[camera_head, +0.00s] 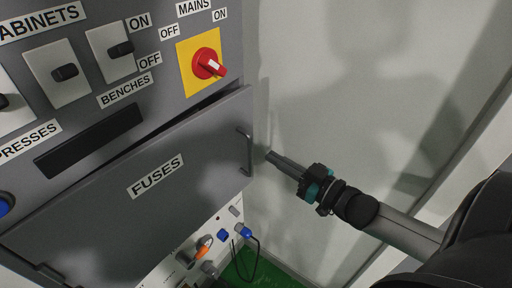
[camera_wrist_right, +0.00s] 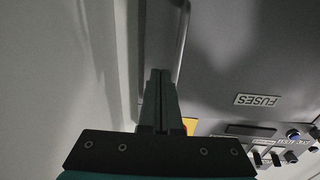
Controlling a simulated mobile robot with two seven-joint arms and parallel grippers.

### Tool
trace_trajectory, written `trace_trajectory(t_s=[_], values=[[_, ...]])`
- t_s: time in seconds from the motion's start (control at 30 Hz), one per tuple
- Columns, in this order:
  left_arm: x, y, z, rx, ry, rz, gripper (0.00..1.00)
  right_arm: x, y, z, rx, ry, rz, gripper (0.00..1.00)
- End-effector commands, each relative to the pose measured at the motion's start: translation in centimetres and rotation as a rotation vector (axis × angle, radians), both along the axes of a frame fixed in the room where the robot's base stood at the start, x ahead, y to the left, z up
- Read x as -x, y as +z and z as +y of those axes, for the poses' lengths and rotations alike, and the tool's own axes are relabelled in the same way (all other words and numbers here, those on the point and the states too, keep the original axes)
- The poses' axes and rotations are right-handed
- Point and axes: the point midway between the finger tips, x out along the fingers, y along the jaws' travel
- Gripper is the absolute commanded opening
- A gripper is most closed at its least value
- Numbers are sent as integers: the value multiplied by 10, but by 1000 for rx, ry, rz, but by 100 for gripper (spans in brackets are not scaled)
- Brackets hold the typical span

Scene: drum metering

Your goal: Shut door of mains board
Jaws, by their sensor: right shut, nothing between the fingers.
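The mains board (camera_head: 215,110) is a grey cabinet at the left of the head view. Its grey door (camera_head: 110,215), labelled FUSES, stands slightly proud, with a dark gap along its upper edge near the right corner. The door has a bar handle (camera_head: 246,152) at its right edge; the handle also shows in the right wrist view (camera_wrist_right: 182,40). My right gripper (camera_head: 270,155) is shut and empty, just right of the handle. Its closed fingertips (camera_wrist_right: 160,75) appear close to the handle; contact cannot be told. My left gripper is not in view.
Above the door are a red rotary switch (camera_head: 207,63) on a yellow plate and several rocker switches. Below it is a white panel (camera_head: 190,262) with sockets, plugs and a dark cable. A pale wall (camera_head: 330,80) stands to the right. Green floor (camera_head: 240,268) shows below.

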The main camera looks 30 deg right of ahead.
Motion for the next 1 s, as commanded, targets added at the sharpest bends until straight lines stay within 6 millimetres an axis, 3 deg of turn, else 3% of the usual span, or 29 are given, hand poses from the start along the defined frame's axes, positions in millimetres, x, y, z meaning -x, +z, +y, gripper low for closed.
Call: trace_trajectory(t_s=[0.3, 0.5, 1.0], values=[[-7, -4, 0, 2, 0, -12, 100, -40, 1, 12, 0, 1, -3, 0], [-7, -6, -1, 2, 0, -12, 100, -56, 0, 18, 0, 1, -1, 0], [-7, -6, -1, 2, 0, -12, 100, -63, 0, 20, 1, 1, 1, 0]])
